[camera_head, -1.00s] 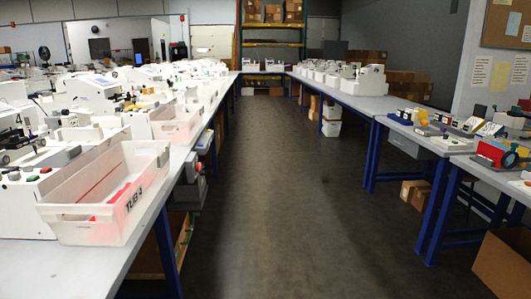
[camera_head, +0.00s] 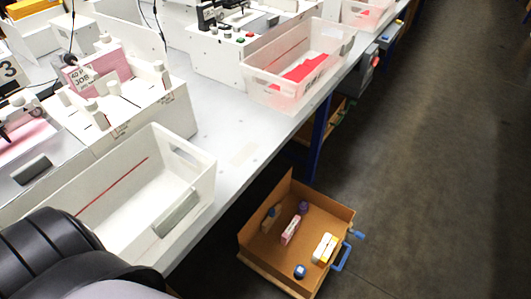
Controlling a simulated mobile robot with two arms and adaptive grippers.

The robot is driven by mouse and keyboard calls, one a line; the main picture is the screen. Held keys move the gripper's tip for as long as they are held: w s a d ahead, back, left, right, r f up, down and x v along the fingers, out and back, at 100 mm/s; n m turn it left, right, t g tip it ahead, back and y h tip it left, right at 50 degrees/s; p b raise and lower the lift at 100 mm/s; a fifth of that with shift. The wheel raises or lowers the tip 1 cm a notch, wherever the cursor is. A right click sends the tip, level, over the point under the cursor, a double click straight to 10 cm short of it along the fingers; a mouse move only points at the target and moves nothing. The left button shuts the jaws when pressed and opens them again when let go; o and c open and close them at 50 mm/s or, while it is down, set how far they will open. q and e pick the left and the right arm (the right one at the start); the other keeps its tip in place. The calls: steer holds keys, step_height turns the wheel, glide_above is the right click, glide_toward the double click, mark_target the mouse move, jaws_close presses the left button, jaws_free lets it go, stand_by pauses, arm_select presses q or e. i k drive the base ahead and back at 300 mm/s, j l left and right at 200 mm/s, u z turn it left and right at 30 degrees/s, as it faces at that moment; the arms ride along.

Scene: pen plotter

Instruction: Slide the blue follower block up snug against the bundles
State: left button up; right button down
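A pink stack (camera_head: 100,68) stands in a white machine (camera_head: 125,118) at the upper left, among short white posts. A small card reading "JOB" leans at its front. I cannot tell whether this stack is the bundles. I cannot make out a blue follower block. A black ribbed part of my arm fills the lower left corner, but no gripper fingers show.
A white bin (camera_head: 185,195) stands at the table's front edge. A translucent bin (camera_head: 265,95) with red pieces stands farther along. A cardboard box (camera_head: 262,245) with small items sits below the table edge. The floor at right is clear.

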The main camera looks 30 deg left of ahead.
mark_target(274, 212)
steer(key=u, duration=0.8)
steer(key=k+j, duration=0.05)
